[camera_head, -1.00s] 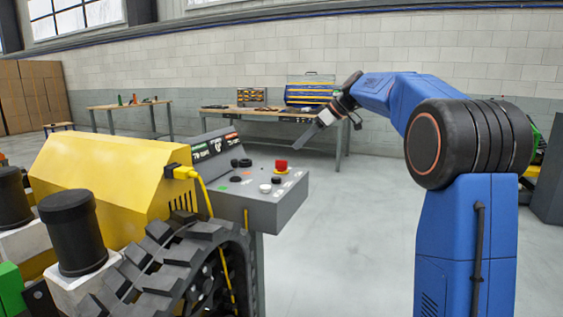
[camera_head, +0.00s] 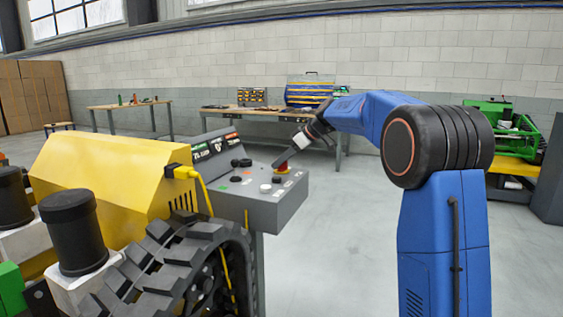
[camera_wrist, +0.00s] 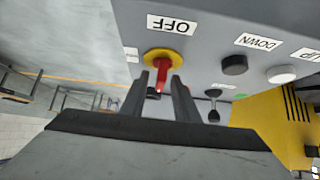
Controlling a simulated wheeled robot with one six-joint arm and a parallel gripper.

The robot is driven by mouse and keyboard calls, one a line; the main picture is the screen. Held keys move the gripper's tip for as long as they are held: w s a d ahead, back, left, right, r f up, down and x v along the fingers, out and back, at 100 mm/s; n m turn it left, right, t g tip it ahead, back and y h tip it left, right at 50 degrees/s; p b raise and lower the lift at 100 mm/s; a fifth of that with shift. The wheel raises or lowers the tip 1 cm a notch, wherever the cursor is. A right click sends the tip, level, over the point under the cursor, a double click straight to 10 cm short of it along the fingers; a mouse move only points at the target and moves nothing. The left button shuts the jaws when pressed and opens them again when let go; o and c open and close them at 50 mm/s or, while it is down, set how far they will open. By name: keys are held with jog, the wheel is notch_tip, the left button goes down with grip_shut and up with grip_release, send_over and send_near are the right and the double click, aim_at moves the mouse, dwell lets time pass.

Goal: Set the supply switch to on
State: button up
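The supply switch is a red handle on a round yellow base (camera_wrist: 163,56), on the grey control panel (camera_head: 245,206). In the wrist view the panel is upside down, and an OFF label (camera_wrist: 172,25) lies beside the yellow base. My gripper (camera_wrist: 162,80) has one finger on each side of the red handle, with small gaps showing, so it looks open. In the head view my gripper (camera_head: 283,160) is right at the red switch (camera_head: 282,169) and partly hides it.
A black button (camera_wrist: 234,64), a white button (camera_wrist: 281,74) and a small black lever (camera_wrist: 213,104) are close by on the panel. A yellow tracked carrier (camera_head: 105,180) stands left. A workbench (camera_head: 262,116) is behind; open floor lies right of the panel.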

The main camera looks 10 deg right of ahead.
grip_shut()
jog(key=shift+m, duration=0.3)
jog(key=m+t+h, duration=0.1)
jog(key=m, duration=0.1)
jog(key=shift+r+m+t+h, duration=0.1)
jog(key=shift+m+t+h, duration=0.2)
jog(key=shift+t, duration=0.1)
jog(key=m+t+h, duration=0.1)
jog(key=m+h, duration=0.1)
jog(key=m, duration=0.1)
jog(key=shift+h, duration=0.3)
jog(key=m+h, duration=0.4)
jog(key=m, duration=0.2)
jog(key=shift+m+t+h, duration=0.3)
jog(key=shift+t+h, duration=0.1)
jog(key=shift+m+g+h, duration=0.7)
jog(key=shift+m+h, duration=0.9)
jog(key=shift+m, duration=0.8)
